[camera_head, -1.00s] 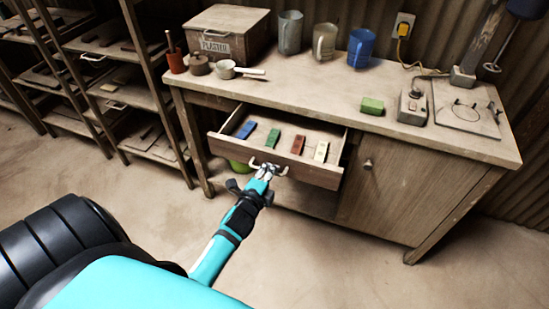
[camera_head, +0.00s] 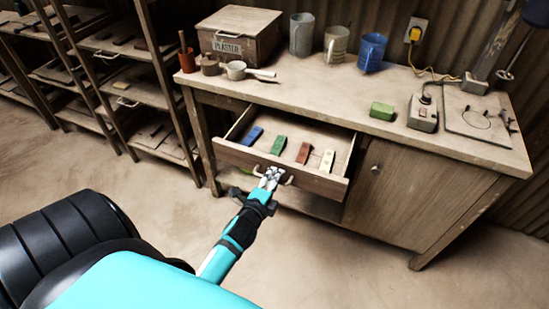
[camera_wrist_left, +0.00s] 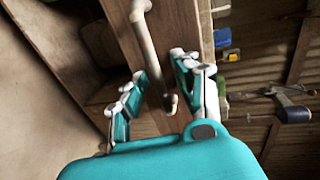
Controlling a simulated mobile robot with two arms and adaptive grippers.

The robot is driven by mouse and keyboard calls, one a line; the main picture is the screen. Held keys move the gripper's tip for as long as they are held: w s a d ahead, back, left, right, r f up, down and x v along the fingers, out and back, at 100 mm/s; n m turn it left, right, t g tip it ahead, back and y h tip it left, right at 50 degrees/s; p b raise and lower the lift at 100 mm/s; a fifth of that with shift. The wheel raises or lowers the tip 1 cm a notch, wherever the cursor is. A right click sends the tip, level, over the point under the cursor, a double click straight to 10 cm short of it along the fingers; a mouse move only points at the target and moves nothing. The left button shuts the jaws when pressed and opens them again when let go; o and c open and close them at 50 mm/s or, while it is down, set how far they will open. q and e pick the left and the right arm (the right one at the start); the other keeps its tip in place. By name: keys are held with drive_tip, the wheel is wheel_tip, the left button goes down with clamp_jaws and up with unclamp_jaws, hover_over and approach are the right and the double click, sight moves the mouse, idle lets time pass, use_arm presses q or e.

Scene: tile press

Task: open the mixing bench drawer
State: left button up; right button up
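The mixing bench (camera_head: 440,133) has its drawer (camera_head: 232,155) pulled out, with the inside showing. Blue, green, red and cream blocks lie in a row in it. My left gripper (camera_head: 271,176) is at the drawer's front, at its handle (camera_head: 289,180). In the left wrist view the handle (camera_wrist_left: 152,48) runs between the fingers of my left gripper (camera_wrist_left: 155,88). The fingers stand apart, with gaps beside the bar, so the gripper looks open around it. My right gripper is out of view.
On the bench top stand a plaster box (camera_head: 232,35), several mugs, a small pan (camera_head: 237,70), a green block (camera_head: 382,111) and a switch box (camera_head: 423,113). A closed cabinet door (camera_head: 400,190) is right of the drawer. Shelves (camera_head: 130,90) stand left. The floor in front is clear.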

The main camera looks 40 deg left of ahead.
use_arm(q)
drive_tip(key=v, duration=1.2)
idle(0.5)
